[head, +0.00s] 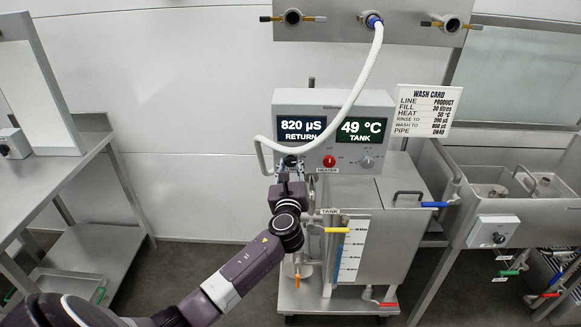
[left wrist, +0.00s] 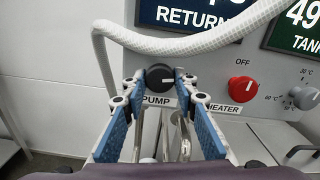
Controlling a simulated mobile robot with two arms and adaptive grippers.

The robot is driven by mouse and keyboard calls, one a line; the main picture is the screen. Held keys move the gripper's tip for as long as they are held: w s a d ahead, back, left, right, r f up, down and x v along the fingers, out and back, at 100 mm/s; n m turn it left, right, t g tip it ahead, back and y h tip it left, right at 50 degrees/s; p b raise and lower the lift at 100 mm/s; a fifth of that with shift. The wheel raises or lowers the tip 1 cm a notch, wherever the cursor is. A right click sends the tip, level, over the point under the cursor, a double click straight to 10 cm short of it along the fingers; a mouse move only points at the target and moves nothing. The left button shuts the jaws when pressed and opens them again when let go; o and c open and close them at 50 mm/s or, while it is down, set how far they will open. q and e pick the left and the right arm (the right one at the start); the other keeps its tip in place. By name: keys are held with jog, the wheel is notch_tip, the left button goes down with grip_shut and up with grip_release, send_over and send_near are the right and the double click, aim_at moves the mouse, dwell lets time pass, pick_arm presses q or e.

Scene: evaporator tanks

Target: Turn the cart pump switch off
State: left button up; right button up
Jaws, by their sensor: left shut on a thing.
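The cart pump switch (left wrist: 159,77) is a round black knob above a PUMP label, on the grey control box (head: 385,112) of the cart. Its white mark points to the right in the left wrist view. My left gripper (left wrist: 158,82) is shut on this knob, with one blue-padded finger on each side of it. In the head view my left gripper (head: 290,172) reaches up to the lower left of the box and hides most of the knob. My right gripper is not in view.
A white hose (head: 361,85) loops down across the box close to my gripper. A red HEATER knob (head: 329,161) and a grey temperature knob (head: 367,163) sit to the right. A steel tank (head: 390,250) stands below, a steel table (head: 60,170) at left, sinks (head: 495,230) at right.

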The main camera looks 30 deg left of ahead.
pick_arm(q)
jog(key=n+b, duration=0.1)
jog(key=n, duration=0.3)
jog(key=shift+f+n+b, duration=0.1)
jog(key=shift+n+b, duration=0.2)
jog(key=n+b, duration=0.1)
jog(key=n, duration=0.2)
jog(key=shift+d+n, duration=0.1)
jog(key=shift+n, duration=0.2)
jog(key=n+b, duration=0.2)
jog(key=n, duration=0.1)
jog(key=shift+n, duration=0.3)
jog(key=shift+n+b, duration=0.6)
jog(key=shift+n, duration=1.3)
jog(key=o, duration=1.2)
jog(key=shift+c, duration=0.2)
jog(key=shift+s, duration=0.1)
